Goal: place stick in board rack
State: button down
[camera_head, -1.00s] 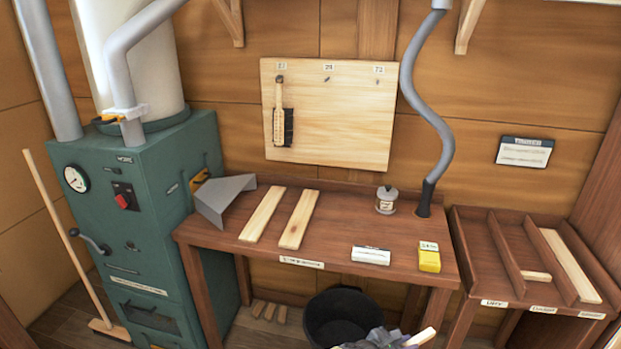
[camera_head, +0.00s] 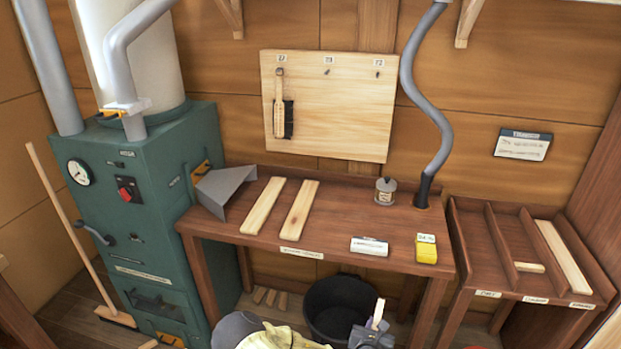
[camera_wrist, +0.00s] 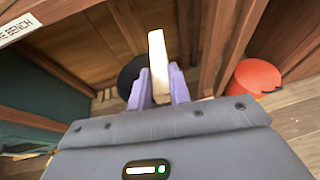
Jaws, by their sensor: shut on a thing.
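My gripper (camera_wrist: 159,88) is shut on a pale wooden stick (camera_wrist: 158,52), which sticks out past the purple fingers in the wrist view. In the head view the stick (camera_head: 378,313) shows as a short upright end above my gripper, low in front of the bench. The board rack (camera_head: 478,275) is the brown divided tray at the right, with labels on its front edge. A short pale piece (camera_head: 530,267) lies in its middle compartment and a long pale board (camera_head: 563,257) in its right one. The left compartment looks empty. My gripper is left of the rack and lower.
The brown bench (camera_head: 335,215) holds two pale boards, a grey metal piece, a small jar, a white card and a yellow box. A black bucket (camera_head: 325,295) stands below it. An orange-red bucket (camera_wrist: 252,80) shows at right in the wrist view. A green stove stands left.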

jog(key=a+r+n+t+y+p, duration=0.1)
jog(key=a+r+n+y, duration=0.2)
jog(key=r, duration=0.3)
jog(key=shift+n+y, duration=0.6)
jog(key=shift+y, duration=0.3)
jog(key=shift+s, duration=0.1)
jog(key=s+f, duration=0.4)
jog(key=f, duration=0.1)
jog(key=shift+s+f, duration=0.2)
jog(key=shift+f, duration=0.05)
jog(key=shift+a, duration=0.1)
dwell(0.5)
